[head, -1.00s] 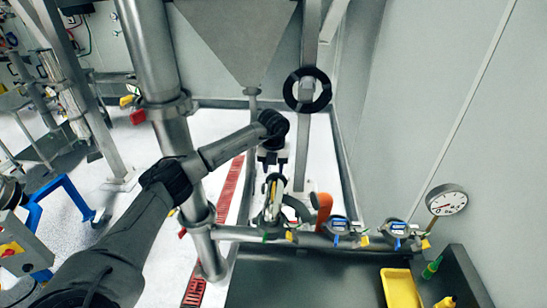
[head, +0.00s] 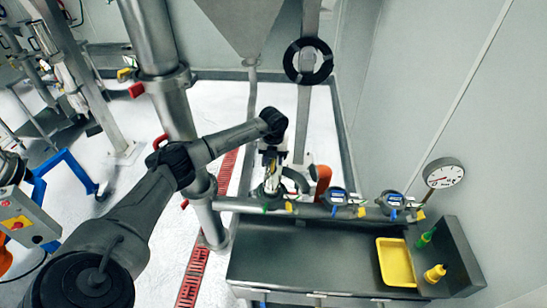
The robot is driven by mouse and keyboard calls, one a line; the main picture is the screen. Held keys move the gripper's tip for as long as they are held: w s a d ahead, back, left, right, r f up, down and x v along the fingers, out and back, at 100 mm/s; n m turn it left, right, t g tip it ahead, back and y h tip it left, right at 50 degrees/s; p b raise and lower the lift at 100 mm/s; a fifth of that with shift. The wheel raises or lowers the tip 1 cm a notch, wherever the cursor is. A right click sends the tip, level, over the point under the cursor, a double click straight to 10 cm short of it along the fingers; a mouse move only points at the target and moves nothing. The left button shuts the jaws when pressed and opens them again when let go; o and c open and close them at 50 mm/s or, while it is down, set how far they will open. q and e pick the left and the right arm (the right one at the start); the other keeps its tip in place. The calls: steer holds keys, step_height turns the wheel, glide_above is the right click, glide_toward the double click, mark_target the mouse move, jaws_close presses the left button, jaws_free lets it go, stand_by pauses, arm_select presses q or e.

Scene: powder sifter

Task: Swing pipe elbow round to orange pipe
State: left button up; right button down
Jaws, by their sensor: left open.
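My left arm reaches in from the lower left, and its left gripper (head: 271,180) points down at the pipework behind the dark sink bench. It is open. A grey curved pipe elbow (head: 296,178) shows just right of the gripper. I cannot tell whether the fingers touch it, as the wrist and fingers partly cover this spot. The short upright orange pipe (head: 323,178) stands just right of the elbow. My right gripper is not in view.
A horizontal pipe (head: 240,204) with blue-faced meters (head: 336,197) and yellow tags runs along the bench back. A thick steel column (head: 172,108) stands left of the gripper. A yellow tray (head: 397,262) lies on the bench (head: 320,258). A round gauge (head: 443,173) stands at right.

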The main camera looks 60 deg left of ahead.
arm_select(q)
steer(key=shift+c, duration=0.2)
jaws_close()
stand_by(0.3)
steer(key=shift+w+d+m, duration=0.35)
steer(key=shift+m, duration=0.55)
steer(key=shift+w+d+m, duration=0.25)
steer(key=shift+d+m, duration=0.1)
steer(key=shift+m, duration=0.45)
